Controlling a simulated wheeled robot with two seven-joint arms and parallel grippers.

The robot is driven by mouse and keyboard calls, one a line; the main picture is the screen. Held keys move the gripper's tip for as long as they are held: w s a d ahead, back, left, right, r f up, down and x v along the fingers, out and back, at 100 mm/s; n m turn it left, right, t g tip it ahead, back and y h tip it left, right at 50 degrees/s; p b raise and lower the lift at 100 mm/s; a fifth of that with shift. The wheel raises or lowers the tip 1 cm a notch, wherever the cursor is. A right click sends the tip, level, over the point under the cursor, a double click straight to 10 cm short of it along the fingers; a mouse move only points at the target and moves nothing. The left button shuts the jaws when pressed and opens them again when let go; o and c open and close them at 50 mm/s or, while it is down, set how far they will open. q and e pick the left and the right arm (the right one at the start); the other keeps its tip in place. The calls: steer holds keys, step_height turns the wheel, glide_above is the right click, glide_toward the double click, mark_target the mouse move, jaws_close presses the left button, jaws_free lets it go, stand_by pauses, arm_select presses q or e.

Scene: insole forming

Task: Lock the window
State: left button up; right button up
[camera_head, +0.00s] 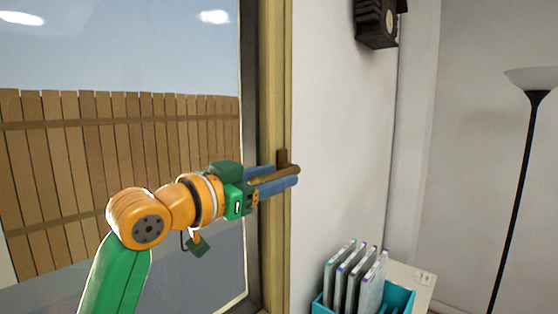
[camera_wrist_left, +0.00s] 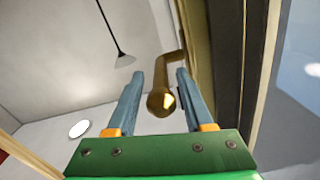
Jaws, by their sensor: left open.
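The window (camera_head: 200,62) has a yellowish frame (camera_head: 276,80) on its right side. In the left wrist view the handle (camera_wrist_left: 163,100) lies between the two open fingers (camera_wrist_left: 157,95), with gaps visible on both sides. Part of the handle is hidden behind the near finger in the head view. My right gripper is not in view.
A teal rack with several upright folders (camera_head: 355,280) stands on a pale surface (camera_head: 420,285) at the lower right. A floor lamp (camera_head: 527,150) stands at the far right. A dark box (camera_head: 376,25) hangs on the wall. The wall beside the handle is bare.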

arm_select(q)
steer(key=shift+w+d+r, duration=0.2)
steer(key=shift+w+d, duration=0.25)
steer(key=shift+w, duration=0.1)
steer(key=shift+w+f, duration=0.25)
steer(key=shift+f, duration=0.05)
steer(key=shift+a, duration=0.1)
steer(key=shift+c, duration=1.1)
steer(key=shift+s, duration=0.1)
jaws_close()
steer(key=shift+r, duration=0.1)
